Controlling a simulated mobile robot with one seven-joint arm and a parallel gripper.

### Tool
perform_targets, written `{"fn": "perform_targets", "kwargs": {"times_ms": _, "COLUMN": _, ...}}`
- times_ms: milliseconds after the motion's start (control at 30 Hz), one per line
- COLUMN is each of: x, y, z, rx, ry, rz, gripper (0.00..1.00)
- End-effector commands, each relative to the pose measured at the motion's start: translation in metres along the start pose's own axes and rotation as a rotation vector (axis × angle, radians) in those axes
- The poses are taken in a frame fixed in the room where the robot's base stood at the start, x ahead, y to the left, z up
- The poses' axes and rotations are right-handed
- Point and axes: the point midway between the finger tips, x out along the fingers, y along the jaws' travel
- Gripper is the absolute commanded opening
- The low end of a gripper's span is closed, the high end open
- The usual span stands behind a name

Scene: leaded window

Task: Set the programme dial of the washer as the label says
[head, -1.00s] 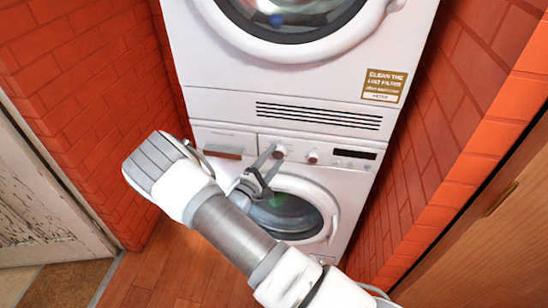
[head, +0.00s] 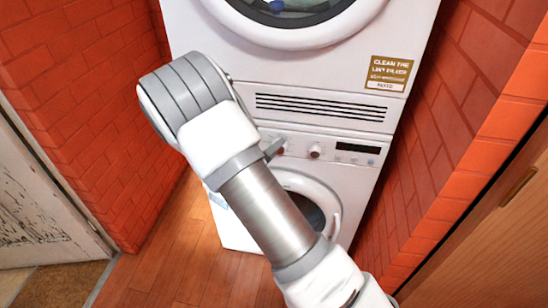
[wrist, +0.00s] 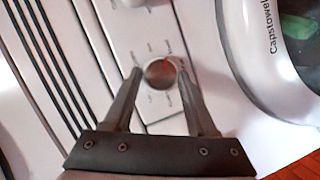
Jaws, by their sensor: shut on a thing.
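The washer (head: 345,172) is the lower white machine. Its programme dial (wrist: 160,73) shows in the wrist view as a round knob with a reddish tint and small marks around it, too blurred to read. My gripper (wrist: 159,72) is shut on this dial, one finger on each side. In the head view my arm hides most of the gripper and the left part of the panel. A brown label (head: 389,73) on the upper machine says "CLEAN THE LINT FILTER"; its smaller lines are unreadable.
A second knob (head: 315,151) and a dark display (head: 358,148) lie to the right on the panel. The washer door (wrist: 285,60) is below, partly hidden by my arm in the head view. Brick walls stand close on both sides.

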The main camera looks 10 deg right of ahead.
Motion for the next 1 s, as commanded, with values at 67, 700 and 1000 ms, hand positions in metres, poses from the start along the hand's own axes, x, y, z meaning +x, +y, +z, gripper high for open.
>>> {"fn": "perform_targets", "kwargs": {"times_ms": 67, "x": 0.0011, "y": -0.0030, "z": 0.0015, "rx": 0.041, "ry": 0.003, "rz": -0.016, "gripper": 0.02}}
{"fn": "perform_targets", "kwargs": {"times_ms": 700, "x": 0.0001, "y": 0.0012, "z": 0.0004, "rx": 0.135, "ry": 0.011, "rz": -0.056, "gripper": 0.02}}
{"fn": "perform_targets", "kwargs": {"times_ms": 1000, "x": 0.0002, "y": 0.0013, "z": 0.0003, "rx": 0.135, "ry": 0.010, "rz": -0.055, "gripper": 0.82}}
